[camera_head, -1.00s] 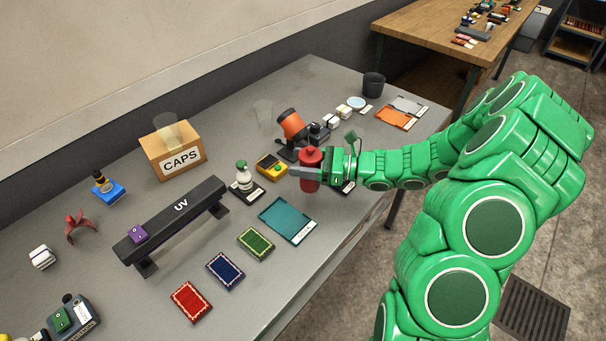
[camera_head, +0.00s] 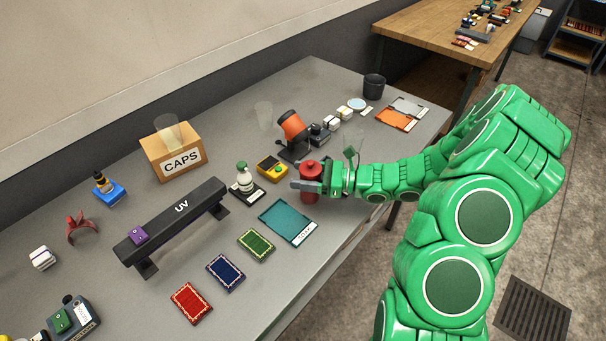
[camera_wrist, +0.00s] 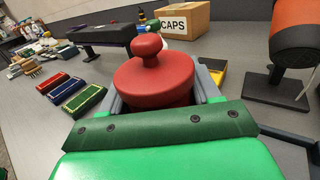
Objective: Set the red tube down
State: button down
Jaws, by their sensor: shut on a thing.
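The red tube (camera_head: 311,171) is upright between the fingers of my gripper (camera_head: 308,187). It has a rounded cap with a knob on top. In the wrist view the red tube (camera_wrist: 155,78) fills the middle, with a grey finger of my gripper (camera_wrist: 158,95) on each side. My gripper is shut on it. The tube is above or at the grey table (camera_head: 240,290), right of the teal tray; its bottom end is partly hidden, so I cannot tell whether it touches the table.
A teal tray (camera_head: 287,222), a white bottle (camera_head: 244,178), a yellow meter (camera_head: 272,168) and an orange-headed device (camera_head: 292,128) stand close by. A black UV lamp bar (camera_head: 176,220) is further left. Small rugs (camera_head: 226,271) lie along the front.

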jog(key=shift+c, duration=1.2)
grip_release()
jog(key=shift+r, duration=0.1)
jog(key=v, duration=1.2)
